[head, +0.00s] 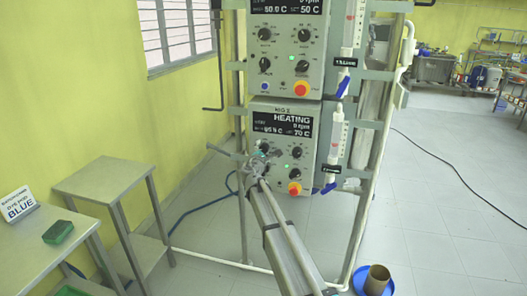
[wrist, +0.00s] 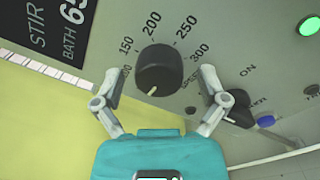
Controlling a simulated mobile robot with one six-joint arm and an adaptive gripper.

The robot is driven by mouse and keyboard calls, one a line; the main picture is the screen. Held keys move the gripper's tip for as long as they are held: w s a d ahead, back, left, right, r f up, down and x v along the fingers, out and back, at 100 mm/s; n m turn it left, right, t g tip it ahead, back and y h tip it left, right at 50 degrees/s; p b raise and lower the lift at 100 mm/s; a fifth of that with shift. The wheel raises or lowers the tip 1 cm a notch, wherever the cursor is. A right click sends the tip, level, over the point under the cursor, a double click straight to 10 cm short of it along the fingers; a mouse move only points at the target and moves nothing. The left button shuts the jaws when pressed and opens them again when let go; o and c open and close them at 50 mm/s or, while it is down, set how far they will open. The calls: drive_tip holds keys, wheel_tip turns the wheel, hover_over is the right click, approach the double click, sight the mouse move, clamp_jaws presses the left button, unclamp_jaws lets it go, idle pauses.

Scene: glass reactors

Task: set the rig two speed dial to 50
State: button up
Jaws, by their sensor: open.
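The rig two panel (head: 284,145) is a pale grey box with a lit display (head: 283,124) reading HEATING, 0 rpm and 70 °C. My gripper (head: 258,158) is at the left part of this panel and hides some of its controls. In the wrist view, my gripper (wrist: 162,76) is open, with one finger on each side of a black round dial (wrist: 165,70). Gaps show between the fingers and the dial. The dial's pale pointer mark faces the lower left in that view. Its scale shows 150, 200, 250 and 300; the lower numbers are partly hidden by the left finger.
Another control box (head: 288,50) with a red button sits above. A red-yellow button (head: 294,188) is low on the rig two panel. A white and blue valve column (head: 334,150) stands right of it.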

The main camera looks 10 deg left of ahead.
drive_tip(key=shift+n, duration=0.3)
drive_tip(key=shift+n, duration=2)
drive_tip(key=n, duration=0.4)
drive_tip(key=shift+p, duration=0.35)
drive_tip(key=shift+s+n, duration=0.3)
drive_tip(key=shift+s, duration=0.05)
drive_tip(key=s, duration=1.3)
drive_tip(key=s+d+f+m+g+h+p, duration=0.2)
drive_tip(key=d+m, duration=0.6)
drive_tip(key=d, duration=0.5)
drive_tip(key=s+d+f+m+g+h+p, duration=0.1)
drive_tip(key=s+d+f+m+g+h, duration=0.1)
drive_tip(key=d+m, duration=0.6)
drive_tip(key=shift+s+d+f+m+g+h+p, duration=0.4)
drive_tip(key=shift+d+f+g+h, duration=0.45)
drive_tip(key=shift+d+g, duration=1.6)
drive_tip(key=shift+d+r+t, duration=0.15)
drive_tip(key=shift+d+t, duration=0.35)
drive_tip(key=shift+t, duration=0.05)
